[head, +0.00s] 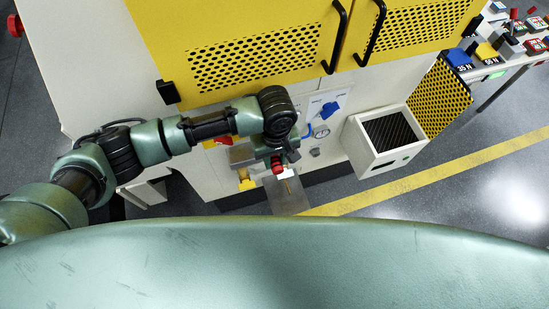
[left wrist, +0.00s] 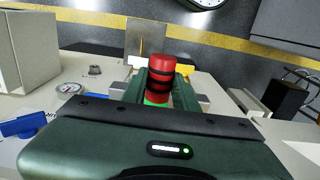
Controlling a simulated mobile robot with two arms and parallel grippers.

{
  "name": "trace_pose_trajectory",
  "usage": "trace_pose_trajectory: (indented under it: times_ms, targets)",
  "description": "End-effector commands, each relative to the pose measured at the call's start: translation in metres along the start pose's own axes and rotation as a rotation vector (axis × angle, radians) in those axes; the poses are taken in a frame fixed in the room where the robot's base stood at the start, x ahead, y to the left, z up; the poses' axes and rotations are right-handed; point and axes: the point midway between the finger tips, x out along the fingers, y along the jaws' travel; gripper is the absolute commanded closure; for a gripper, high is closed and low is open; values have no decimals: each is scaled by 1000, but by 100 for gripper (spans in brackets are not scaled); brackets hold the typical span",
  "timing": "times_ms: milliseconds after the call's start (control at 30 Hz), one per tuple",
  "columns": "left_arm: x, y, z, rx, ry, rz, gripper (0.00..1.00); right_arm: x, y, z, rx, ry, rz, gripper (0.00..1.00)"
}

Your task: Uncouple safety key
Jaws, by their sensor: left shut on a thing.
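My left gripper (head: 281,161) is at the front of the pale machine, above a grey plate. It is shut on a red cylinder with black bands, which I take for the safety key (head: 277,166). In the left wrist view the key (left wrist: 160,66) stands between the two fingers of my left gripper (left wrist: 159,92). Green shows at its lower end. Whether the key is still seated in anything is hidden by the gripper. My right gripper is not in view.
The grey plate (head: 290,196) juts out below the gripper. A yellow part (head: 247,183) sits just left. A blue handle (head: 330,109) and a gauge (head: 321,131) are on the panel to the right. An open white bin (head: 361,148) stands farther right.

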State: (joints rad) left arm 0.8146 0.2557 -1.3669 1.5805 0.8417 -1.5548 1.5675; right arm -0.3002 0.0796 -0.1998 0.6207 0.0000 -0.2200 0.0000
Motion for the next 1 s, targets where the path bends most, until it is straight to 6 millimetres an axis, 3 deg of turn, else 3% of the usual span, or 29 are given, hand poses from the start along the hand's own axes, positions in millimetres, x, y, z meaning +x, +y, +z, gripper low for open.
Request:
trace_pose_trajectory:
  times_ms: [67,100,167,200,1000]
  targets:
    - [0,0,0,1,-1,0,100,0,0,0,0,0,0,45]
    - [0,0,0,1,-1,1,80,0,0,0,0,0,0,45]
    - [0,0,0,1,-1,1,96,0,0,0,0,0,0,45]
    - [0,0,0,1,-1,1,100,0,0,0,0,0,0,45]
    - [-1,0,15,1,-2,0,100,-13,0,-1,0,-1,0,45]
